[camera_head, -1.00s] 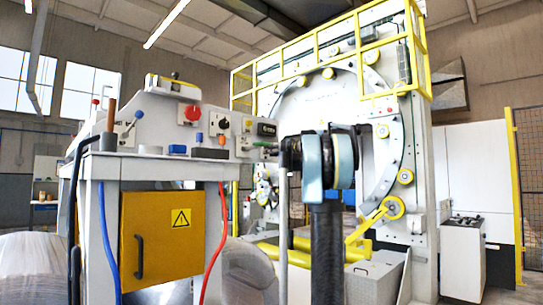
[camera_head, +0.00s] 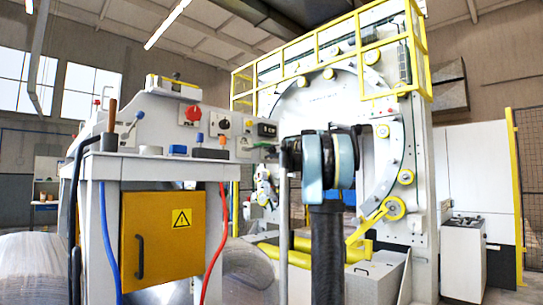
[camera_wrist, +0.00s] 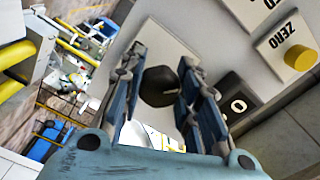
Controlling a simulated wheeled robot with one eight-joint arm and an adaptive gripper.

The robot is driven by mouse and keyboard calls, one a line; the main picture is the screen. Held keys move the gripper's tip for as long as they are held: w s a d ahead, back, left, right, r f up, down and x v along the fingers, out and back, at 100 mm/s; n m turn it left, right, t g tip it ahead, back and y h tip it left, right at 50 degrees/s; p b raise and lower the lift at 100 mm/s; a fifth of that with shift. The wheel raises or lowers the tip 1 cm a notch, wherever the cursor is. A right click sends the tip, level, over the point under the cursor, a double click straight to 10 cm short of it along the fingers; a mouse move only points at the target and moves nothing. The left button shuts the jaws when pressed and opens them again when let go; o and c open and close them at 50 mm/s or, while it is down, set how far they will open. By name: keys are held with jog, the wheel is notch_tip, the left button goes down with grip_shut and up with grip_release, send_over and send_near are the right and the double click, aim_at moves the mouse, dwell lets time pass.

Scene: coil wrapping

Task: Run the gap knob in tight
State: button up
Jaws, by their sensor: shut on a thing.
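In the wrist view, a dark faceted knob (camera_wrist: 158,86) sits between the two blue-grey fingers of my gripper (camera_wrist: 162,68), in front of a pale panel plate (camera_wrist: 165,45). I take it to be the gap knob; no label for it is readable. The fingers are closed on its sides. In the head view my gripper (camera_head: 287,152) is at the right end of the grey control panel (camera_head: 160,115), and the knob is hidden there. A dark display (camera_wrist: 236,104) beside the knob shows a character like 0. It also shows in the head view (camera_head: 267,130), too small to read surely.
A yellow button (camera_wrist: 299,57) marked ZERO sits near the display. The panel also carries a red knob (camera_head: 193,114) and several small switches. A large white ring machine (camera_head: 350,100) with yellow railings stands behind. A yellow cabinet door (camera_head: 160,240) is below the panel.

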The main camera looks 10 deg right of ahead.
jog(key=m, duration=0.5)
jog(key=shift+d+m, duration=0.15)
jog(key=shift+m, duration=0.15)
jog(key=m, duration=0.4)
jog(key=shift+m, duration=0.7)
jog(key=o, duration=1.1)
jog(key=v, duration=1.1)
jog(key=shift+s+d, duration=0.2)
jog(key=shift+s, duration=0.05)
jog(key=shift+f, duration=0.1)
